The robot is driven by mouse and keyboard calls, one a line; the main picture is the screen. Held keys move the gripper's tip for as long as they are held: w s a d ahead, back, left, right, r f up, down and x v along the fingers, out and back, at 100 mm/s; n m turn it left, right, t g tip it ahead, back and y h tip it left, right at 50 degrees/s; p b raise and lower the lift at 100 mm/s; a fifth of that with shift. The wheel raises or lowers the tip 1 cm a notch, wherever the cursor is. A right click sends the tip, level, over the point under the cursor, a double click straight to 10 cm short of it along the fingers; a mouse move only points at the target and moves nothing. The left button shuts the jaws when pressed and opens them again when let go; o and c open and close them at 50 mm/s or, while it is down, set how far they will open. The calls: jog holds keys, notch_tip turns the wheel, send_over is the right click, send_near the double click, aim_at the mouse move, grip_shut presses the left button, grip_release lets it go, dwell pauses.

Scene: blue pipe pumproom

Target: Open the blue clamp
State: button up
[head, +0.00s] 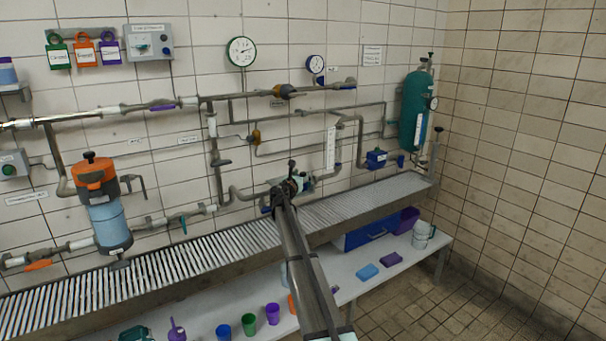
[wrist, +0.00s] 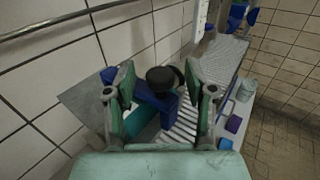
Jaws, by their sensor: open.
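A blue clamp (wrist: 157,103) with a round black knob (wrist: 161,78) shows in the wrist view between the two fingers of my gripper (wrist: 160,80). The fingers stand apart on either side of it; I cannot tell whether either touches it. A teal cylindrical part (wrist: 144,130) lies beside the clamp, partly hidden by the left finger. In the head view my gripper (head: 285,193) is at the pipe fitting above the slatted shelf, and my arm hides most of the clamp there.
Pipes run along the tiled wall behind. The slatted shelf (head: 165,272) lies below the fitting. A lower bench (head: 345,283) holds cups, a blue crate (head: 370,231) and a white bucket (head: 422,235). A small blue box (head: 376,159) and green tank (head: 412,112) are to the right.

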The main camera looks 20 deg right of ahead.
jog(key=shift+w+d, duration=0.45)
grip_shut()
jog(key=shift+a+r, duration=0.1)
